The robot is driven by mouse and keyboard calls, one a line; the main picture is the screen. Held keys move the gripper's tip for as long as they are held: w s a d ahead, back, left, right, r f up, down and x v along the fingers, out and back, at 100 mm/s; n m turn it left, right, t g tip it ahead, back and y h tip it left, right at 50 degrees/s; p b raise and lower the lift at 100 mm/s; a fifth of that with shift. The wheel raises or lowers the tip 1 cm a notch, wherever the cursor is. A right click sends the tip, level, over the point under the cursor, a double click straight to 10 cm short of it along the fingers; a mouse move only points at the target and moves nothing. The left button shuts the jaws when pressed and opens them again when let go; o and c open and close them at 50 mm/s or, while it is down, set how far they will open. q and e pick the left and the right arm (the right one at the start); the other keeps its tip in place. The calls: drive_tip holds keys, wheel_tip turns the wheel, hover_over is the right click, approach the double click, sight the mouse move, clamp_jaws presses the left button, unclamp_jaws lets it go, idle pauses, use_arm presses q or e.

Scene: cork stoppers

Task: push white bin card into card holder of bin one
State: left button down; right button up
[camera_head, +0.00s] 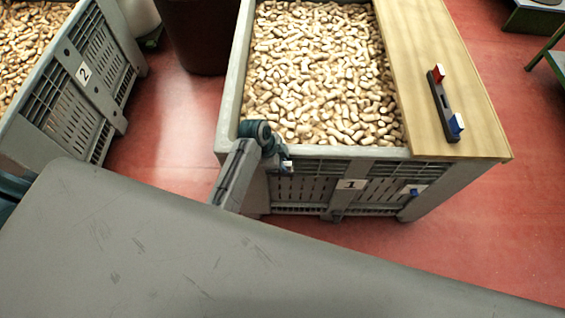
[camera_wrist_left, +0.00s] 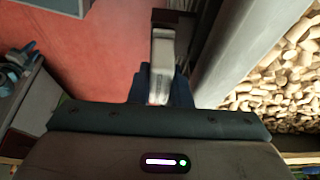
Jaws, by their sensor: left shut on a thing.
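Bin one (camera_head: 381,199) is a grey slatted crate full of corks, with a "1" label (camera_head: 351,184) on its front. A small white and blue fitting (camera_head: 413,190) is on the front, right of the label; I cannot tell for sure whether it is the card holder. My left gripper (camera_head: 286,160) is at the front left of the bin, just below the rim. It is shut on a small whitish piece (camera_head: 287,167), seemingly the white bin card. In the left wrist view the pale piece (camera_wrist_left: 162,62) sits between the blue fingers (camera_wrist_left: 160,90). My right gripper is out of view.
A wooden board (camera_head: 440,70) covers the bin's right side and carries a dark bar (camera_head: 442,107) with a red and a blue end piece. Bin two (camera_head: 95,85) stands at the left. A dark round container (camera_head: 195,35) stands between the bins. Red floor (camera_head: 160,130) shows free there.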

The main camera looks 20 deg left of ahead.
use_arm(q)
drive_tip(key=shift+f, duration=0.25)
drive_tip(key=c, duration=1.3)
unclamp_jaws()
drive_tip(key=shift+o, duration=0.2)
drive_tip(key=shift+r, duration=0.1)
drive_tip(key=b+v, duration=0.2)
drive_tip(key=v, duration=0.8)
drive_tip(key=shift+a+r, duration=0.2)
drive_tip(key=shift+r, duration=0.1)
drive_tip(key=shift+s, duration=0.15)
